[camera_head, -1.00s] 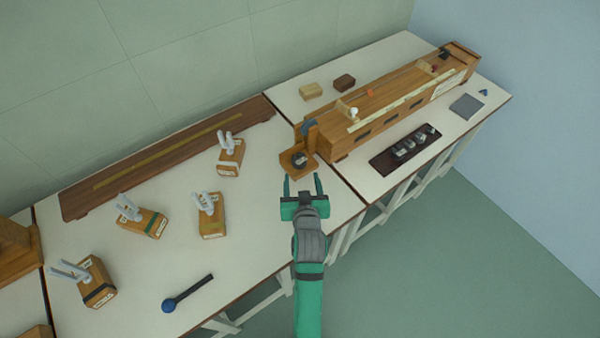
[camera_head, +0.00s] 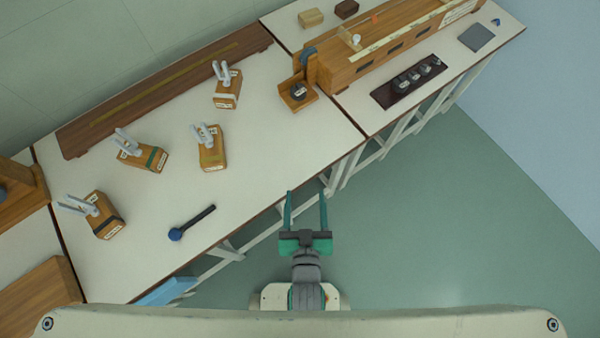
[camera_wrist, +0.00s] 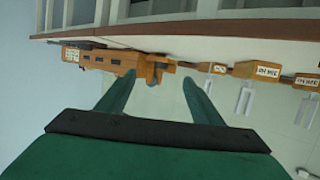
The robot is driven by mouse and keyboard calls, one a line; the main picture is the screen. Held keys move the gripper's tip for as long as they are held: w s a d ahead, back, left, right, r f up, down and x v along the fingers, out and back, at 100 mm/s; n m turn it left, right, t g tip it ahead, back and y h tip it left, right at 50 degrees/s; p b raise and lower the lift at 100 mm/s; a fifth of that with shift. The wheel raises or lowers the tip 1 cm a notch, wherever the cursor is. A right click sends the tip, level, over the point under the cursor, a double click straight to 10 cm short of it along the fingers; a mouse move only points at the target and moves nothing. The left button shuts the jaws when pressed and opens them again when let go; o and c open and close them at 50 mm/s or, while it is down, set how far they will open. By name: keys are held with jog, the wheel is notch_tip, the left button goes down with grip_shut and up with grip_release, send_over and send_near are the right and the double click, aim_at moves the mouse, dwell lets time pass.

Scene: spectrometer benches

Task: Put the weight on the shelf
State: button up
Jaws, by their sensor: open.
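The weight is apart from my gripper. My gripper (camera_head: 306,197) is open and empty, out over the floor in front of the bench edge. In the wrist view my two fingers (camera_wrist: 158,78) stand apart with nothing between them. The wooden apparatus (camera_wrist: 105,58) shows beyond them, upside down; I cannot make out the weight there. Several metallic weights sit in a dark tray (camera_head: 381,96) on the right bench.
Wooden blocks with grey prongs stand on the left bench (camera_head: 260,150), among them a green-banded one (camera_head: 150,159). A blue-ended dark rod (camera_head: 196,222) lies near its front edge. A long dark board (camera_head: 100,130) lies along the back. The floor (camera_head: 450,230) beyond the benches is clear.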

jog(key=a+r+v, duration=0.1)
jog(key=r+v, duration=0.1)
jog(key=v, duration=1.1)
jog(key=shift+w+a+t, duration=0.15)
jog(key=shift+w+t, duration=0.2)
jog(key=shift+t, duration=0.05)
